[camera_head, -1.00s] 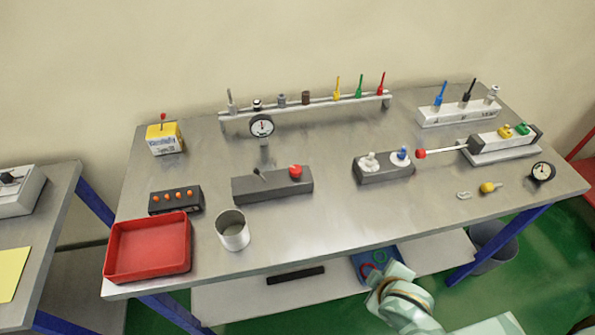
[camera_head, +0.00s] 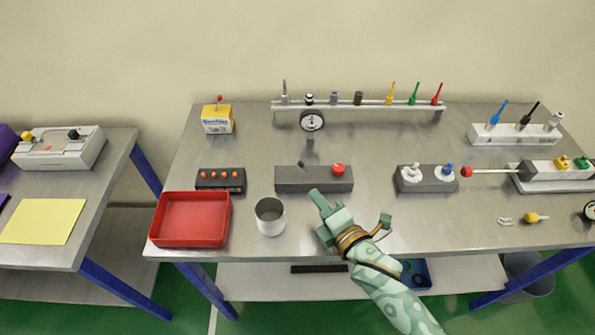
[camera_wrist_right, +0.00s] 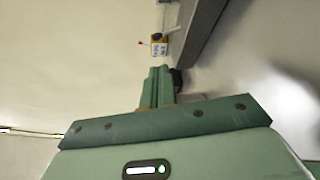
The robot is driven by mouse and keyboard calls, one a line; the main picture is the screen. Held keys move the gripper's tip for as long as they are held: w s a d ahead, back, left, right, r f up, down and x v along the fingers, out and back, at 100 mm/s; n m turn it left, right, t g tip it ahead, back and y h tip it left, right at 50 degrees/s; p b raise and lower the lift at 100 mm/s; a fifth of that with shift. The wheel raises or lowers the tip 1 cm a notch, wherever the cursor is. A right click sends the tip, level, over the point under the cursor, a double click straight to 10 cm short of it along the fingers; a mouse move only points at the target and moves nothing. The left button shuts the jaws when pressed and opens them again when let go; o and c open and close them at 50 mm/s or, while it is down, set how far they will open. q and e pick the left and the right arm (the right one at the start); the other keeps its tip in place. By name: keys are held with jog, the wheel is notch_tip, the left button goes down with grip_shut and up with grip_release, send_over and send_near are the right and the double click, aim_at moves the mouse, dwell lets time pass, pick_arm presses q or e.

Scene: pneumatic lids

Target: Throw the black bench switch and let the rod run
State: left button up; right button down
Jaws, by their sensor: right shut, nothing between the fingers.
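The switch box (camera_head: 290,183) is a long dark grey block in the middle of the bench. It has a small black lever (camera_head: 301,165), which leans left, and a red button (camera_head: 338,169). My right gripper (camera_head: 315,194) is shut and empty, its tips at the box's front edge, right of the lever; I cannot tell if they touch. Its closed fingers show in the right wrist view (camera_wrist_right: 158,86). The rod (camera_head: 497,171) with its red ball end (camera_head: 467,172) sticks out leftward from the white cylinder block (camera_head: 545,177). My left gripper is out of view.
A metal cup (camera_head: 270,217) and red tray (camera_head: 190,220) stand front left. A small gauge (camera_head: 312,122) stands behind the box. A grey box with white and blue knobs (camera_head: 427,179) is to the right. A rail (camera_head: 360,106) of several fittings is at the back.

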aim_at(297, 182)
jog(key=shift+a+r, duration=0.1)
jog(key=b+x, duration=0.2)
jog(key=x, duration=0.8)
